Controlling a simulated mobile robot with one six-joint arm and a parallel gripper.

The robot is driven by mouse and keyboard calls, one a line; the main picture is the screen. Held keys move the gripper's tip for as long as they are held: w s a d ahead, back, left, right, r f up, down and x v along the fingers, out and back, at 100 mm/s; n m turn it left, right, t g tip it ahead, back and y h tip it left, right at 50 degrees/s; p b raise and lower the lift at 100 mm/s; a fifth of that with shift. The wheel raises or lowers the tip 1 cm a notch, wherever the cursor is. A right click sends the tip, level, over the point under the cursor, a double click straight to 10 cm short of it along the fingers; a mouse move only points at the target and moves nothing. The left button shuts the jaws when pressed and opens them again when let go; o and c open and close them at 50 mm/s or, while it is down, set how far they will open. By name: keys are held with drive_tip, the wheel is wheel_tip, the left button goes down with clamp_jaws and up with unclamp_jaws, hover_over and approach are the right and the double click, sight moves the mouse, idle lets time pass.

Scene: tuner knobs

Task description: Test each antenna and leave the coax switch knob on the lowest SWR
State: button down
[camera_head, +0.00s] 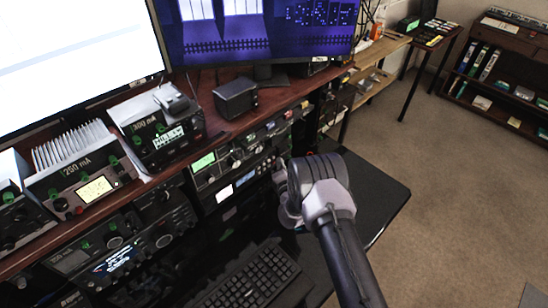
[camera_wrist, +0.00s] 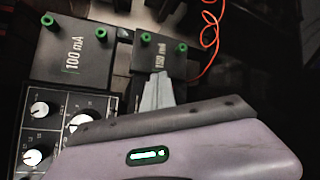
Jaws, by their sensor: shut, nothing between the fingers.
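My gripper (camera_head: 284,192) is in front of the equipment rack under the desk, right of centre in the head view, with my arm reaching up from below. In the wrist view its grey fingers (camera_wrist: 156,92) are shut with nothing between them, beside a box marked 150 mA (camera_wrist: 160,58). I cannot tell whether they touch it. A panel with white-capped knobs (camera_wrist: 40,108) is at the left of the wrist view. A lit yellowish meter (camera_head: 96,188) is on a unit at the left of the head view. I cannot tell which knob is the coax switch, and no SWR reading is legible.
A box marked 100 mA (camera_wrist: 75,60) with green terminals is beside the 150 mA box. A red cable (camera_wrist: 210,40) runs behind. In the head view, a keyboard (camera_head: 252,282) is at the bottom and a black box (camera_head: 236,98) stands on the desk. Carpet (camera_head: 440,200) lies open at right.

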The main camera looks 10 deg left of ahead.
drive_tip(key=shift+d+f, duration=0.1)
drive_tip(key=shift+s+d+p, duration=0.45)
drive_tip(key=shift+s+d, duration=0.4)
drive_tip(key=shift+d, duration=0.15)
drive_tip(key=shift+s+d+p, duration=0.45)
drive_tip(key=shift+s+d, duration=0.35)
drive_tip(key=shift+d, duration=0.2)
idle(2.5)
